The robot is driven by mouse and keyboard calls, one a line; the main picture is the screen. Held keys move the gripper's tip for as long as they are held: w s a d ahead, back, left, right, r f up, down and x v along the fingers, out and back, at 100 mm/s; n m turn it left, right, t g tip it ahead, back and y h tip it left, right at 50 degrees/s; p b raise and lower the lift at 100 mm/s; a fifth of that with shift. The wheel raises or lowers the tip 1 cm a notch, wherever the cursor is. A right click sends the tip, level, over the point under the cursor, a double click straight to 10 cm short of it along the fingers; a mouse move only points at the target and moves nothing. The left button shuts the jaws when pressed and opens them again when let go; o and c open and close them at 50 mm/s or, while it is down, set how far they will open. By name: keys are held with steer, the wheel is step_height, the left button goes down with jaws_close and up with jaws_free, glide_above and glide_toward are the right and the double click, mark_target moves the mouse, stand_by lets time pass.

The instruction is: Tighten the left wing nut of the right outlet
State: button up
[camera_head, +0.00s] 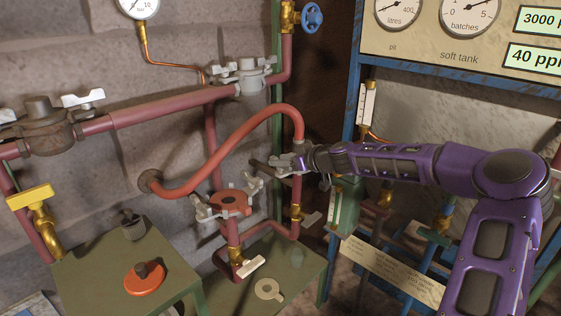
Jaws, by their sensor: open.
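The right outlet appears to be the red pipe (297,187) under the end of the curved red hose (240,122). A pale wing nut (281,160) shows on the left of the joint there. My gripper (302,157) reaches in from the right at this joint. It is open, and its fingers overlap the joint in the picture. I cannot tell whether they touch the wing nut. The gripper hides the right side of the joint. To the left, a red flange (231,204) on the neighbouring pipe carries pale wing nuts.
A grey flange (240,75) with wing nuts is above. A blue valve wheel (312,17) is higher up. A green table (100,285) bears an orange lidded piece (145,278). A loose ring (268,289) lies on the lower green stand. A blue frame (349,110) stands near my arm.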

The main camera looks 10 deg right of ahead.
steer(key=shift+w+a+f, duration=0.15)
steer(key=shift+w+a, duration=0.05)
steer(key=shift+w, duration=0.05)
jaws_close()
